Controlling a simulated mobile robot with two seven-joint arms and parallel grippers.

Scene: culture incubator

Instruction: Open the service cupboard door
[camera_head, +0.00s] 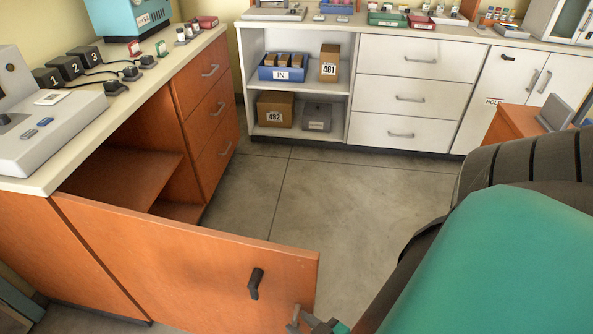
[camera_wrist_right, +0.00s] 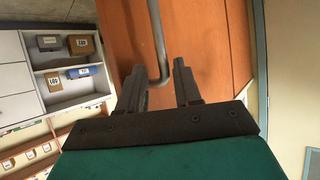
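The service cupboard door (camera_head: 190,250) is orange wood and stands swung open at the lower left of the head view. Its shelf interior (camera_head: 125,175) shows behind it. A black latch handle (camera_head: 255,283) is on the door's face. My right gripper (camera_head: 308,323) is by the door's free end, mostly cut off by the frame edge. In the right wrist view its two dark fingers (camera_wrist_right: 163,88) are apart, with the lower end of a grey bar handle (camera_wrist_right: 158,50) between them, in front of an orange panel. My left gripper is not in view.
The orange drawers (camera_head: 215,108) stand beside the open cupboard, under a counter with a grey device (camera_head: 50,125). White cabinets with shelves and drawers (camera_head: 410,98) line the back. The grey floor (camera_head: 330,195) between is clear. My right arm covers the lower right.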

